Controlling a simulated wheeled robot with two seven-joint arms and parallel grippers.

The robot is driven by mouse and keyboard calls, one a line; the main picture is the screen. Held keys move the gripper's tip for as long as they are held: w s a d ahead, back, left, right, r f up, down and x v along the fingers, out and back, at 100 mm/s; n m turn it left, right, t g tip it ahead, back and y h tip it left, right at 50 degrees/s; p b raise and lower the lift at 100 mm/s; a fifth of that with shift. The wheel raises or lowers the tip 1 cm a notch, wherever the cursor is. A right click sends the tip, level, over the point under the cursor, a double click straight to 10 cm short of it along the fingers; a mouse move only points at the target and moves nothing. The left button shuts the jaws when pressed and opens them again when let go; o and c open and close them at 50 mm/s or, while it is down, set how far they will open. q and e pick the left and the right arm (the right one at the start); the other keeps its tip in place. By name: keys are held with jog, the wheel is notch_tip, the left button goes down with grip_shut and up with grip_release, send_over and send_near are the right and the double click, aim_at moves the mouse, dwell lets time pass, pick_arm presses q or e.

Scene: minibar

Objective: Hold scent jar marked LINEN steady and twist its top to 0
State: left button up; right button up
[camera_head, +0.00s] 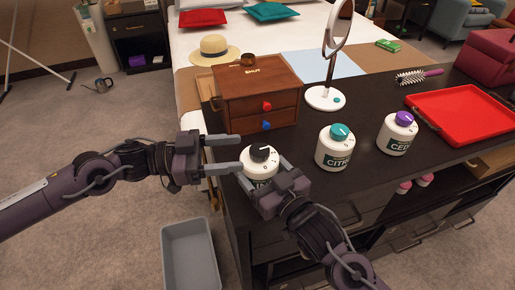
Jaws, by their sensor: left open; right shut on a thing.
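The white jar with a black top (261,164) stands at the dark counter's near left end. Its label is mostly hidden by my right gripper, so I cannot read the whole name. Small marks ring the black top, and a light pointer line shows on it, too small to read exactly. My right gripper (263,181) is shut on the jar's body from the front right. My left gripper (240,153) is open, coming in from the left, with its fingertips beside the jar near its top.
A jar with a teal top (335,149) and one with a purple top (396,134) stand to the right. A wooden drawer box (258,93) and a round mirror's base (325,98) stand behind. A red tray (465,115) lies far right. A grey bin (190,255) stands below, left.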

aim_at(258, 149)
pick_arm(q)
jog(key=d, duration=0.4)
jog(key=w+d, duration=0.1)
jog(key=d, duration=0.1)
jog(key=shift+c, duration=0.5)
jog(key=c, duration=0.9)
jog(key=shift+m+g, duration=0.4)
jog(key=shift+g, duration=0.1)
jog(key=m+g, duration=0.1)
jog(key=g, duration=0.2)
jog(key=shift+d+m, duration=0.1)
jog(key=shift+m, duration=0.3)
jog(key=shift+f+m+g+y, duration=0.1)
jog(key=shift+m+g+y, duration=0.4)
jog(key=shift+m+g, duration=1.4)
jog(key=shift+g, duration=0.7)
